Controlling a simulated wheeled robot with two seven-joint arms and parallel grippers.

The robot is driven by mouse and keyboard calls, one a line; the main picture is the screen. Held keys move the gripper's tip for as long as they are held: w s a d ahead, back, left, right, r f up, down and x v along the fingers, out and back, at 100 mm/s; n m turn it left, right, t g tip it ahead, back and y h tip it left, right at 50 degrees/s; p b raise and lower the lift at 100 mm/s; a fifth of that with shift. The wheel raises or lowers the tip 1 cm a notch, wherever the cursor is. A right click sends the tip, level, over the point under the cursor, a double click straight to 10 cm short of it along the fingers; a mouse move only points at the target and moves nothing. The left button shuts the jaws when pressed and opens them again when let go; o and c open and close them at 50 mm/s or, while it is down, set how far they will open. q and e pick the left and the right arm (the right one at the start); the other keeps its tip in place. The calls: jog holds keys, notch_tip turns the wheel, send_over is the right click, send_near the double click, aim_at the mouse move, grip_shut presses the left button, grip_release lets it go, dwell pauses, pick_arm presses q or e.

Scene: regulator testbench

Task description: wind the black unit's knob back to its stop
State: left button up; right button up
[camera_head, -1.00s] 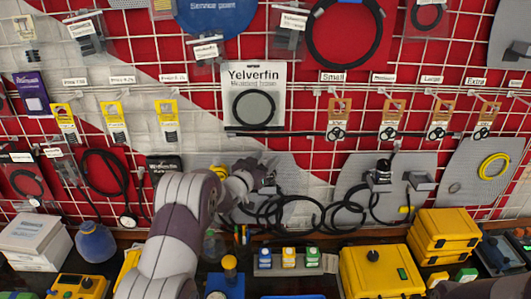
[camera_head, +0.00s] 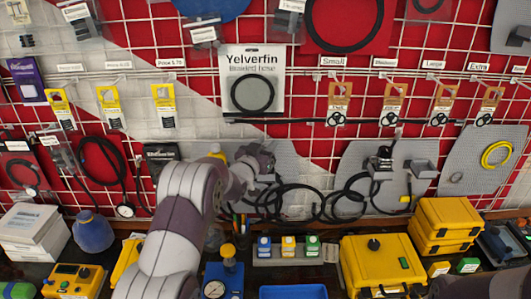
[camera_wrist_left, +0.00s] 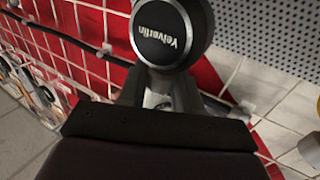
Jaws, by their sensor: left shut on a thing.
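In the left wrist view, a round knob (camera_wrist_left: 166,34) with a black face and grey rim shows near the top. Its "Yelverfin" lettering appears upside down. My left gripper (camera_wrist_left: 160,76) is shut on it, with the jaws close behind the face. In the head view my left gripper (camera_head: 262,166) is up against the grey perforated wall panel, left of centre. The gripper and arm hide most of the unit there, and the knob's angle cannot be read. My right gripper is not visible.
Black hoses (camera_head: 335,205) hang to the right of my left gripper. A second black fitting (camera_head: 379,163) is on the neighbouring panel. Below are a yellow case (camera_head: 400,268), a blue bin (camera_head: 293,292), a gauge unit (camera_head: 215,289) and a rack of small bottles (camera_head: 288,247).

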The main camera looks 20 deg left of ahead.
pick_arm(q)
jog(key=y+b, duration=0.1)
jog(key=n+y+b, duration=0.1)
jog(key=b, duration=0.1)
jog(key=f+n+y+b, duration=0.1)
jog(key=b, duration=0.1)
jog(key=shift+d+y, duration=0.25)
jog(key=shift+y, duration=0.15)
jog(key=shift+r+n+y, duration=0.2)
jog(key=shift+n+y, duration=0.4)
jog(key=shift+n, duration=0.1)
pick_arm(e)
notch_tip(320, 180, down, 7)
pick_arm(q)
jog(key=shift+r+n+y, duration=0.2)
jog(key=shift+n+y, duration=0.2)
jog(key=shift+y, duration=0.4)
jog(key=n+y+p, duration=0.1)
jog(key=n+g+y+p, duration=0.1)
jog(key=y, duration=0.1)
jog(key=n+g+y+p, duration=0.1)
jog(key=shift+a+r+y, duration=0.15)
jog(key=shift+r+y, duration=0.15)
jog(key=shift+f+n+g+y+p, duration=0.1)
jog(key=shift+n+g+y+p, duration=0.7)
jog(key=shift+n+y+p, duration=0.45)
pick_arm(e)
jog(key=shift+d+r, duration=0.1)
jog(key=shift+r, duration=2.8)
